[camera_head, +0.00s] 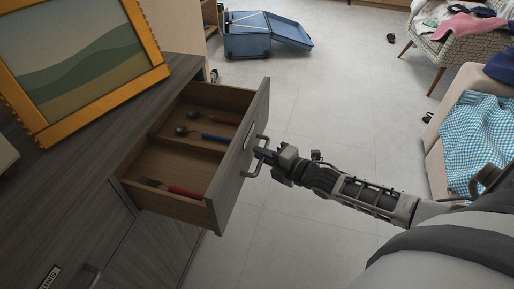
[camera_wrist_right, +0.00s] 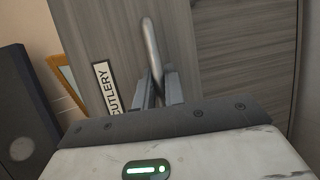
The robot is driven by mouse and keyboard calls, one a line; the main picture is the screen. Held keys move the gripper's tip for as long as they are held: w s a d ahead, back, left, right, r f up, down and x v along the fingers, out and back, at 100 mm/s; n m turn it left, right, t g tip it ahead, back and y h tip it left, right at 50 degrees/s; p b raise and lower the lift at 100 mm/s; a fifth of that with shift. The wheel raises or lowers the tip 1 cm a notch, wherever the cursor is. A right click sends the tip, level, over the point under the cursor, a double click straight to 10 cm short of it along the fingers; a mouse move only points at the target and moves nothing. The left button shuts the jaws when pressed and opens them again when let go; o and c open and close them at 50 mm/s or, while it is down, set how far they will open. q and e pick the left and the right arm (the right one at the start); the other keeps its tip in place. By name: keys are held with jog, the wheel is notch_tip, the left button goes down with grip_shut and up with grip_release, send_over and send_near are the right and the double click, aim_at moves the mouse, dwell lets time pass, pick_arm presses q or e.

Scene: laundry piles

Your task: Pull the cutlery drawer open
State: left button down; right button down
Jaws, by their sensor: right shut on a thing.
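The cutlery drawer (camera_head: 222,208) stands pulled out of the dark wood cabinet in the head view. Its inside shows two compartments with a fork with a red handle (camera_head: 172,189), a spoon with a blue handle (camera_head: 205,134) and another utensil with a red handle (camera_head: 223,120). My right gripper (camera_head: 262,153) is at the drawer front, shut on the metal bar handle (camera_head: 248,168). In the right wrist view the handle (camera_wrist_right: 152,48) runs down between the two fingers (camera_wrist_right: 162,90), beside the label reading CUTLERY (camera_wrist_right: 106,88). My left gripper is not in view.
A picture in an orange frame (camera_head: 151,81) leans on the cabinet top (camera_head: 60,165). Seats with clothes, including a blue checked cloth (camera_head: 477,140), are at the right. The tiled floor between is mostly clear.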

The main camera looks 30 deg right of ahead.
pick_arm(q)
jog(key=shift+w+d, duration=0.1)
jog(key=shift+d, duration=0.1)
pick_arm(e)
jog(key=shift+s+d, duration=0.25)
jog(key=shift+s, duration=0.05)
jog(key=c, duration=1.7)
grip_release()
jog(key=shift+c, duration=0.2)
pick_arm(q)
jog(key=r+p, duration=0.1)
jog(key=p, duration=0.2)
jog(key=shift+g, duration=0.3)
pick_arm(e)
jog(key=v, duration=1.6)
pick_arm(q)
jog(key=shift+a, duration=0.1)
